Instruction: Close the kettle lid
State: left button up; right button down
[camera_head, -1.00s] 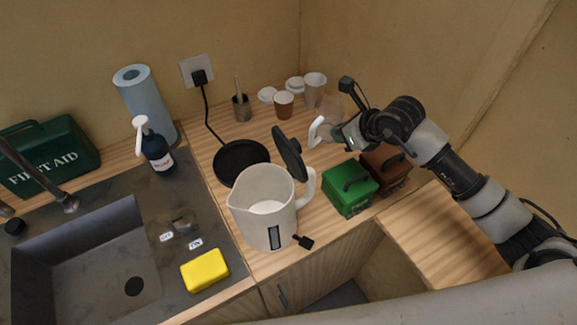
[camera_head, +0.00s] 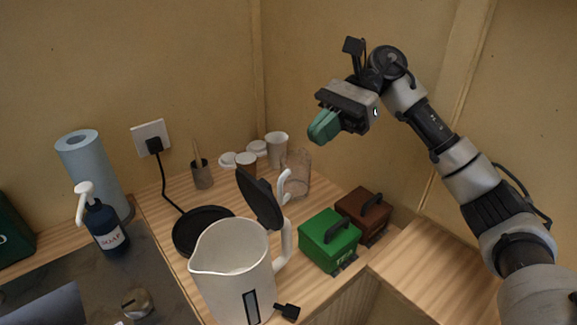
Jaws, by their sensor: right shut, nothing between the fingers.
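The white kettle (camera_head: 232,262) stands upright on the wooden counter, beside and in front of its round black base (camera_head: 203,229). Its black lid (camera_head: 260,198) is hinged up, standing steeply open above the handle side, so the kettle's mouth is uncovered. The white handle (camera_head: 286,247) is on the kettle's right. My right gripper (camera_head: 318,130), with teal fingers, is shut and empty. It is raised in the air above and to the right of the lid, apart from it. My left gripper is not in view.
Right of the kettle are a green box (camera_head: 328,238) and a brown box (camera_head: 363,211). Behind the lid stands a clear jug (camera_head: 298,168), near several paper cups (camera_head: 277,147). A soap bottle (camera_head: 104,232) and a blue paper roll (camera_head: 92,170) are at the left.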

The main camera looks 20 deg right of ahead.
aim_at(264, 181)
jog(key=p+x, duration=0.2)
jog(key=x, duration=0.6)
jog(key=shift+a+p, duration=0.15)
jog(key=shift+p, duration=0.25)
jog(key=shift+s+a+f, duration=0.2)
jog(key=shift+a+f, duration=0.1)
jog(key=shift+a, duration=0.25)
